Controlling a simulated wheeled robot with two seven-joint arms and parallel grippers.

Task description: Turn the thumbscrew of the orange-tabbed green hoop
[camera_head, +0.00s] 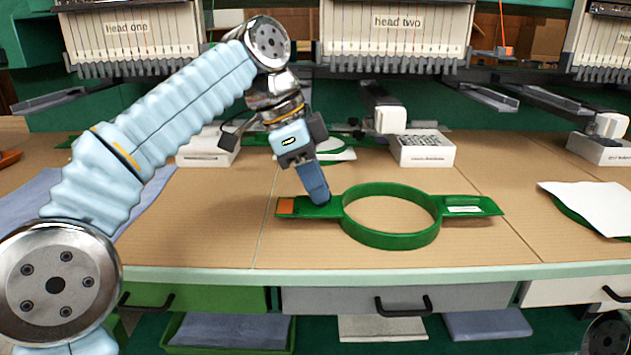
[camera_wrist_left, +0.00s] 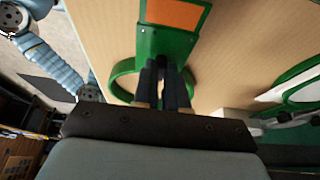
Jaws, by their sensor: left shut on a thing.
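The green hoop (camera_head: 388,240) lies flat on the tan worktop, with a flat green arm on each side. Its left arm carries an orange tab (camera_head: 286,206), which also shows at the top of the left wrist view (camera_wrist_left: 174,14). My left gripper (camera_head: 320,198) points down onto the left arm, between the orange tab and the ring. Its fingers (camera_wrist_left: 165,82) are close together, shut on the small thumbscrew there, which they hide almost wholly. The ring shows behind the fingers in the wrist view. My right gripper is out of view.
A white sheet over another green hoop (camera_head: 590,208) lies at the right. A white box (camera_head: 422,150) stands at the back, under the machine heads. Blue cloth (camera_head: 30,205) lies at the left. Drawers with handles (camera_head: 400,300) sit below the front edge. The worktop around the hoop is clear.

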